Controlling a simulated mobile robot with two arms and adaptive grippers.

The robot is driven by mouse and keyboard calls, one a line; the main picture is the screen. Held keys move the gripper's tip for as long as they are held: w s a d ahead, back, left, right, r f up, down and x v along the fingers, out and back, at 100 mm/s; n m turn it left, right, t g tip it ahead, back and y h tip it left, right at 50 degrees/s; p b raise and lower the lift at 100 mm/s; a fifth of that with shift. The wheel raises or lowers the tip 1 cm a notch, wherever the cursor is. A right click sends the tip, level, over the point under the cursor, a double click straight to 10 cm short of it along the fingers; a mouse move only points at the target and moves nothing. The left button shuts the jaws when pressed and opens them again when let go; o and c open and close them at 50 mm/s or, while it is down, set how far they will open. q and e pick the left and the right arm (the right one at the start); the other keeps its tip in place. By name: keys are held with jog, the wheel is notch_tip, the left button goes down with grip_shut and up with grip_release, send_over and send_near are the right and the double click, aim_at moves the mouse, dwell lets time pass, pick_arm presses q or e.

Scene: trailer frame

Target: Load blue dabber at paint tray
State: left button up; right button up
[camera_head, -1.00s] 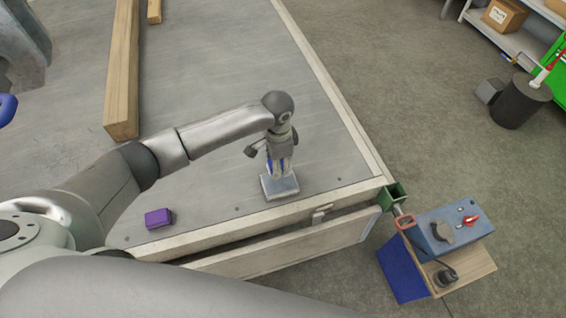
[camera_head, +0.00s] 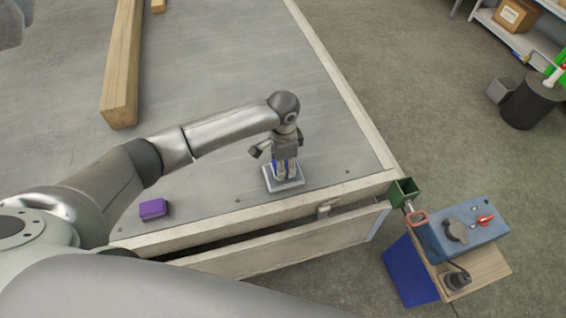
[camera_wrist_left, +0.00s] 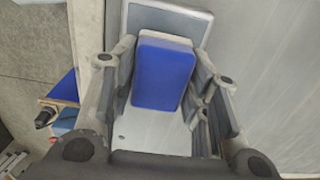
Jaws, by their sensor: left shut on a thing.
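My left gripper (camera_head: 285,172) points down over the paint tray (camera_head: 298,183) near the front right corner of the grey trailer deck. It is shut on the blue dabber (camera_wrist_left: 163,74), which sits between the two fingers in the left wrist view. The light grey tray (camera_wrist_left: 193,20) lies beneath and beyond the dabber there. In the head view the fingers hide most of the dabber. I cannot tell whether the dabber touches the tray surface. My right gripper is not clearly in view.
A purple block (camera_head: 153,209) lies on the deck to the left of the tray. A wooden beam (camera_head: 122,75) lies further back. Beyond the deck's corner stand a green bracket (camera_head: 404,192) and a blue box with a red knob (camera_head: 462,228). The deck around the tray is clear.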

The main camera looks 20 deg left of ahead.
pick_arm(q)
jog(key=shift+f, duration=0.15)
dwell(0.8)
jog(key=shift+f, duration=0.3)
dwell(1.3)
jog(key=shift+s+f, duration=0.1)
jog(key=shift+f, duration=0.05)
dwell(0.9)
jog(key=shift+p, duration=0.35)
notch_tip(320, 180, up, 7)
jog(key=p, duration=0.8)
dwell(0.5)
